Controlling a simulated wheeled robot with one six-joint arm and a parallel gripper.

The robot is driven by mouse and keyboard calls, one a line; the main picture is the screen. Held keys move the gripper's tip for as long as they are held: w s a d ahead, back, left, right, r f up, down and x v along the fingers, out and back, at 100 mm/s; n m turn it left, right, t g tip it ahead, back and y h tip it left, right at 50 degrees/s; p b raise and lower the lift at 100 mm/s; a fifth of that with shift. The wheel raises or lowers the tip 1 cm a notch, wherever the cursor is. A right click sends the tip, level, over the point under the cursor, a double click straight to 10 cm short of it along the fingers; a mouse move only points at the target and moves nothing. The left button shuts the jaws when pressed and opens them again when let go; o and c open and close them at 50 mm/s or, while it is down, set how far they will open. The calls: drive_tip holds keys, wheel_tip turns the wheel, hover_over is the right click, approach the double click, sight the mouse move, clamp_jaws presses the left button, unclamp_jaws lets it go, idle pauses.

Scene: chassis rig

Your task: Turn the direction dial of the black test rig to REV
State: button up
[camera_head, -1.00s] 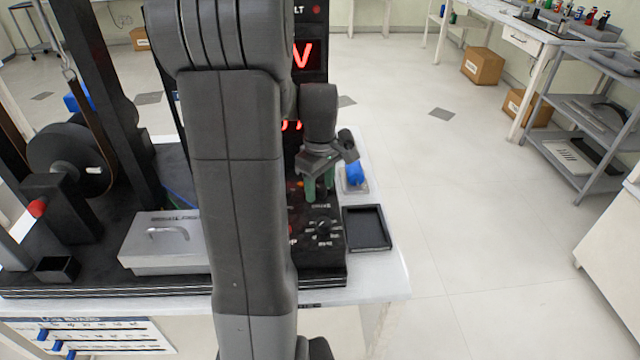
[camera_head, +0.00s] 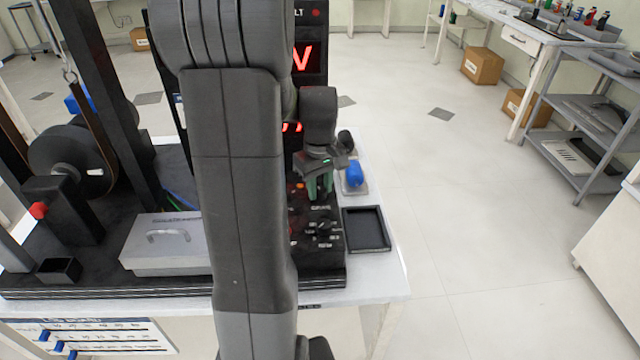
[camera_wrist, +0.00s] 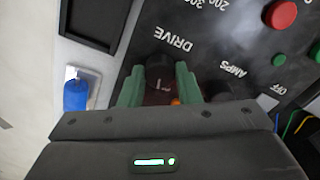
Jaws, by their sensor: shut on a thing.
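The black test rig (camera_head: 318,262) stands on the white bench, its control panel partly hidden behind my arm. My gripper (camera_head: 320,194) is low over the panel, fingers pointing down. In the wrist view, the green fingers of my gripper (camera_wrist: 160,88) are shut on a black knob (camera_wrist: 159,68) with a short white pointer line. The word DRIVE (camera_wrist: 173,39) is printed beside this knob. I cannot read REV in either view, nor tell which marking the pointer faces. Another dark control (camera_head: 322,228) sits nearer the front of the panel.
A black tray (camera_head: 367,229) lies right of the panel, and a blue part (camera_head: 354,174) stands behind it. A grey lidded box (camera_head: 165,241) is left of my arm. A red button (camera_wrist: 281,14) and a green button (camera_wrist: 279,60) are near the held knob.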

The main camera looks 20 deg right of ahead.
sight(320, 190)
drive_tip(key=m+p, duration=0.1)
drive_tip(key=m, duration=0.3)
drive_tip(key=shift+m, duration=0.3)
drive_tip(key=m, duration=0.4)
idle(0.5)
drive_tip(key=o, duration=1)
wheel_tip(320, 190, up, 14)
drive_tip(key=shift+f+p, duration=0.1)
drive_tip(key=shift+p, duration=0.45)
